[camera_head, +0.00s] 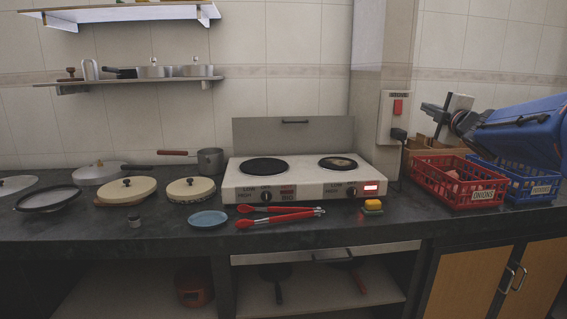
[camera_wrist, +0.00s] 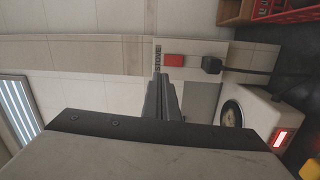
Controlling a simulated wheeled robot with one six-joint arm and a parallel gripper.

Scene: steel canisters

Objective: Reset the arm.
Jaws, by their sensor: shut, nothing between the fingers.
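My arm reaches in from the right edge of the head view, above the red and blue baskets. My gripper (camera_head: 428,109) points left, in front of the tiled wall and close to the stove switch in the picture. In the wrist view my gripper (camera_wrist: 160,80) shows its fingers together, with nothing between them. Beyond the fingertips is the wall panel with the red stove switch (camera_wrist: 173,60); the switch also shows in the head view (camera_head: 398,107). I cannot tell the exact gap between fingertips and wall.
A red basket (camera_head: 457,190) labelled onions and a blue basket (camera_head: 520,190) stand below my arm. The two-plate stove (camera_head: 300,188) is left of them, with red tongs (camera_head: 275,221), a sponge (camera_head: 373,207) and a blue plate (camera_head: 208,219) in front. Pans stand further left.

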